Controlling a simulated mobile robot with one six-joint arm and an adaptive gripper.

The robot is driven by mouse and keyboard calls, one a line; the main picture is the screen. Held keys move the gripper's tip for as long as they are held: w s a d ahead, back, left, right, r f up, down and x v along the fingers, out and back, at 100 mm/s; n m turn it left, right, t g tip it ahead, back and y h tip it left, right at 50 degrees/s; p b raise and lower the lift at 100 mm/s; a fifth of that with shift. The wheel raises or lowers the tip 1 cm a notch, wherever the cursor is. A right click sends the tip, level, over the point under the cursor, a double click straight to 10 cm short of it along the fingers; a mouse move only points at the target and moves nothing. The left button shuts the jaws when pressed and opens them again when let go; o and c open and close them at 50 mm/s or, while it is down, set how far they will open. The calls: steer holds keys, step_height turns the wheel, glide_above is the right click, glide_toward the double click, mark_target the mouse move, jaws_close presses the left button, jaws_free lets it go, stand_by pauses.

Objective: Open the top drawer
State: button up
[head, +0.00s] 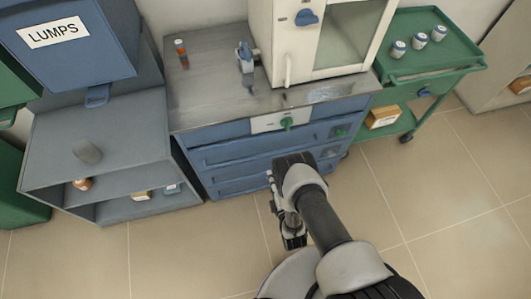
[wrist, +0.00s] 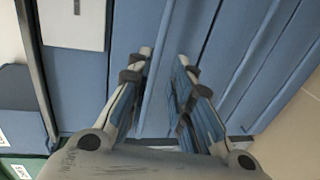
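The blue drawer cabinet (head: 262,160) stands in the middle of the head view, with several drawers stacked under a front panel. The top drawer (head: 240,152) is closed, just below that panel. My gripper (wrist: 164,56) is open in the wrist view, its two fingers pointing at the blue drawer fronts. A long blue handle bar (wrist: 159,85) runs between the fingers; it looks like the top drawer's, but contact cannot be told. My wrist hides part of the drawers' right side in the head view, where the fingertips cannot be made out.
A white plate with a green knob (head: 287,122) sits above the drawers. A white furnace (head: 262,50) stands on the cabinet. A grey shelf unit (head: 100,150) is at left, a green cart (head: 450,60) at right. The tiled floor (head: 420,180) at right is clear.

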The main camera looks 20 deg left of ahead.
mark_target(266, 153)
steer(key=b+x, duration=0.4)
steer(key=x, duration=0.9)
steer(key=shift+w, duration=0.1)
steer(key=shift+c, duration=0.2)
jaws_close()
